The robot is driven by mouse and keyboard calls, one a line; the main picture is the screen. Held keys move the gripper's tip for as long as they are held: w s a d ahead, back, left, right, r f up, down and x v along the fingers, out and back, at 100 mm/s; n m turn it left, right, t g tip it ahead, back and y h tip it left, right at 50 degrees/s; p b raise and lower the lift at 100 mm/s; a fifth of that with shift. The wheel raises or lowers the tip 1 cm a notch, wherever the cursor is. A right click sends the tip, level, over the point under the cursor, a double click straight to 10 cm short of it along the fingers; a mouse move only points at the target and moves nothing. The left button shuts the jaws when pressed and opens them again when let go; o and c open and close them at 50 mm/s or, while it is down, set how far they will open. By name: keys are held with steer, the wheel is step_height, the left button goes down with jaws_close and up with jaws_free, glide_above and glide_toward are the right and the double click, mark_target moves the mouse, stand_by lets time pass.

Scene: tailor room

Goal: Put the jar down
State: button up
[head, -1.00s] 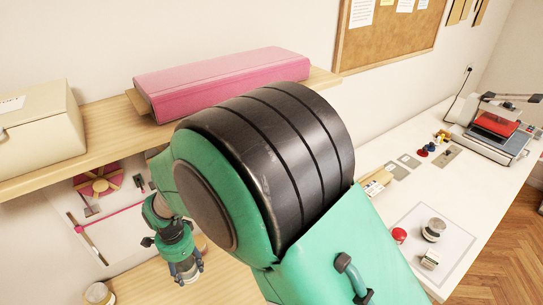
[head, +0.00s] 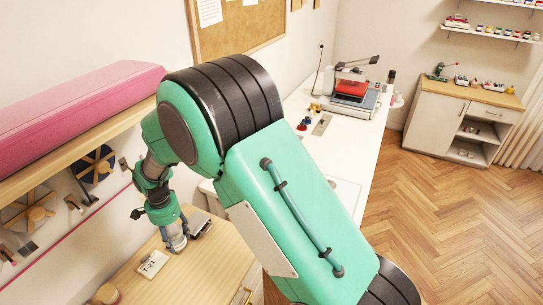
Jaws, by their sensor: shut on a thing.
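My gripper (head: 172,234) is at the lower left in the head view, pointing down. It is shut on a small pale jar (head: 178,244), of which only the lower part shows between and below the fingers. The jar is upright or nearly so. It is over or on the light wooden top (head: 190,280), and I cannot tell whether its base touches the wood.
A small label card (head: 152,264) lies just left of the held jar, and a dark-and-silver object (head: 200,224) sits right behind it. Another jar (head: 106,294) stands at the front left. A pink box (head: 80,115) rests on the wall shelf. Bare wood lies in front.

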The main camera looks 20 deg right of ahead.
steer(key=w+d+r+m, duration=0.1)
steer(key=w+d, duration=0.3)
steer(key=d, duration=0.8)
steer(key=w+d+m, duration=0.1)
steer(key=w+d, duration=0.3)
steer(key=d, duration=0.8)
steer(key=w+d+r+m, duration=0.1)
steer(key=w+d, duration=0.3)
steer(key=d, duration=0.8)
steer(key=s+d+m, duration=0.2)
steer(key=s+d, duration=0.1)
steer(key=d, duration=1.4)
steer(key=s+d+m, duration=0.1)
steer(key=s+d, duration=0.3)
steer(key=d, duration=1.3)
steer(key=w+d+f+m+p, duration=0.1)
steer(key=d+f+m+p, duration=0.1)
steer(key=d+m, duration=0.2)
steer(key=w+d+f+m+p, duration=0.1)
steer(key=w+d+m+p, duration=0.1)
steer(key=d, duration=0.4)
steer(key=shift+d+f+m+p, duration=0.35)
steer(key=shift+d+m+p, duration=0.05)
steer(key=shift+m, duration=0.5)
steer(key=shift+w, duration=0.15)
